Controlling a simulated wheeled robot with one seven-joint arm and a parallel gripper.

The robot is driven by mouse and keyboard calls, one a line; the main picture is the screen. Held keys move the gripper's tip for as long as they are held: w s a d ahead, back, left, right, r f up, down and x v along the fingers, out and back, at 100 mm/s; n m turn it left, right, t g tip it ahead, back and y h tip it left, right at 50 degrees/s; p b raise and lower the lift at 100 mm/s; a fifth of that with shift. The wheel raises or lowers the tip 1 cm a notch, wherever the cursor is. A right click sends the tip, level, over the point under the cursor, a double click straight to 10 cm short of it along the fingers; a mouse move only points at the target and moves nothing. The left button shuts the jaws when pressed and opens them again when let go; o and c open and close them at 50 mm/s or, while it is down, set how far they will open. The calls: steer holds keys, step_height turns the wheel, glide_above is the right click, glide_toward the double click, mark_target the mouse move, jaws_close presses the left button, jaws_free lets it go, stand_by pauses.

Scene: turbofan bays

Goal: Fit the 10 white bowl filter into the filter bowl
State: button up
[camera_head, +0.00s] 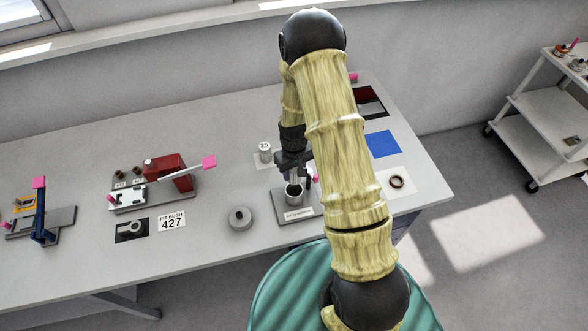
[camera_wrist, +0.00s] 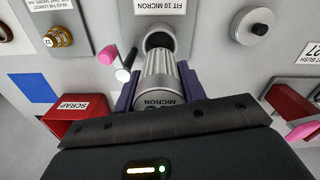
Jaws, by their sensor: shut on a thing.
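My gripper (camera_head: 294,163) is shut on a pale, ribbed filter (camera_wrist: 160,72), held between its two fingers in the wrist view. Its near end reads "MICRON"; the number is not readable. The filter bowl (camera_head: 295,196) is a grey cup on a grey base at the front middle of the bench. Its dark open mouth also shows in the wrist view (camera_wrist: 159,40), just beyond the filter's far end. The gripper is above the bowl. The filter's far end overlaps the near edge of the mouth; I cannot tell whether it is inside.
A pink-tipped lever (camera_wrist: 108,55) stands close beside the bowl. Another pale cylinder (camera_head: 264,152) stands behind it on a mat. A grey round part (camera_head: 240,218) lies to the left. A red scrap bin (camera_wrist: 88,108) and a blue mat (camera_head: 382,144) are to the right in the head view.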

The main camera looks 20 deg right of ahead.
steer(key=shift+f+b, duration=1.45)
steer(key=shift+f, duration=1.05)
steer(key=shift+f, duration=0.1)
steer(key=shift+a, duration=0.15)
steer(key=shift+s, duration=0.15)
steer(key=shift+d+f+b, duration=0.2)
steer(key=shift+f+b, duration=0.1)
steer(key=shift+b, duration=0.1)
steer(key=shift+d, duration=0.1)
steer(key=shift+f+b, duration=0.9)
steer(key=shift+f, duration=0.2)
